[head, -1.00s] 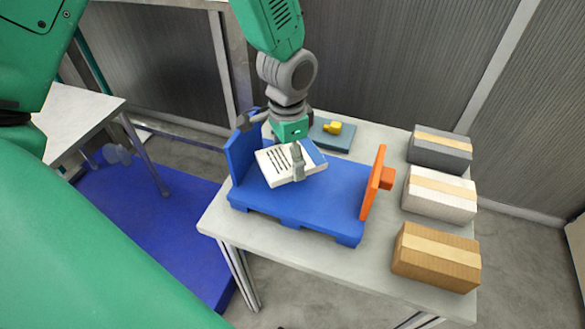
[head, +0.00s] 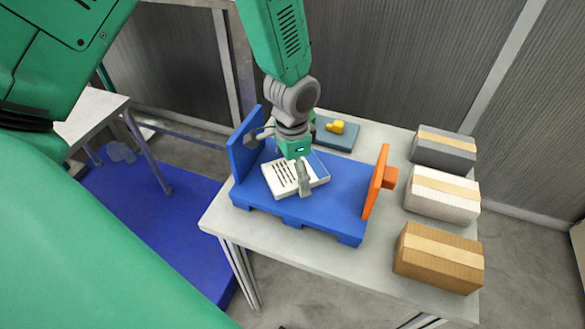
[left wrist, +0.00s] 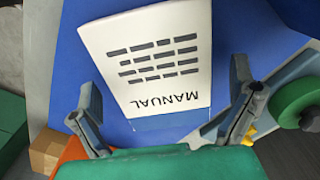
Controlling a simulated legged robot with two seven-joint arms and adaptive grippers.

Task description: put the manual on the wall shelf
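The manual (head: 282,181) is a white booklet with dark text lines and a blue band at one end. It lies face up on the blue stand (head: 345,205), at the stand's left part. In the left wrist view the manual (left wrist: 150,55) shows its printed title, upside down. My left gripper (head: 281,160) is right over it, one finger on each side. In the left wrist view the fingers of the left gripper (left wrist: 163,85) are spread wide, with blue showing between them and the manual's edges. No wall shelf can be made out. My right gripper is not in view.
The stand has an upright blue end plate (head: 244,145) and an orange plate (head: 376,182). Grey (head: 443,153), white (head: 441,198) and brown (head: 437,262) boxes line the table's (head: 285,252) right side. A yellow item (head: 336,127) sits on a teal block behind.

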